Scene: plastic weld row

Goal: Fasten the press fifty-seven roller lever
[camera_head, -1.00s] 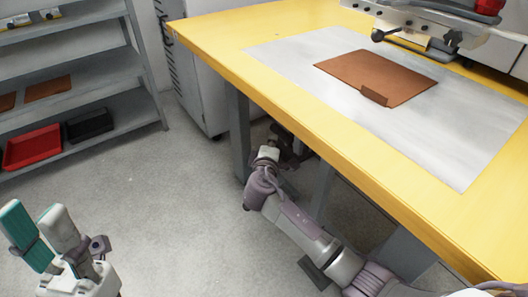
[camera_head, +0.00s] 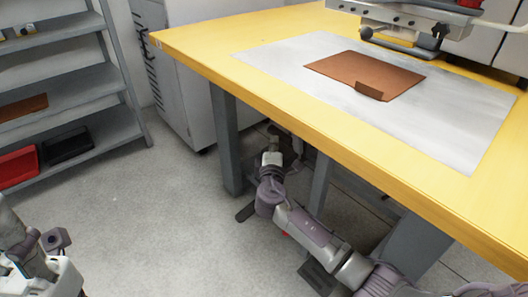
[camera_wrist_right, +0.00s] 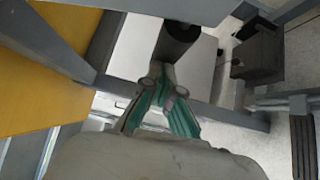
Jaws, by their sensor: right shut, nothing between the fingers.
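The press (camera_head: 405,18) stands at the back right of the yellow table, with a dark round knob (camera_head: 366,34) on its front. I cannot tell which part is the roller lever. My right gripper (camera_head: 277,145) is below the table's edge, beside a table leg, well away from that knob. In the right wrist view its teal fingers (camera_wrist_right: 160,82) are shut and empty, close to a dark cylinder (camera_wrist_right: 178,42); contact is unclear. My left gripper (camera_head: 20,248) is at the lower left edge, its fingertips cut off.
A brown sheet (camera_head: 365,75) with a small folded flap lies on the table's grey plate (camera_head: 285,58). A shelf rack (camera_head: 75,92) with a red tray (camera_head: 18,168) and a black tray (camera_head: 66,146) stands at the left. Grey legs (camera_head: 228,140) carry the table. The floor between is clear.

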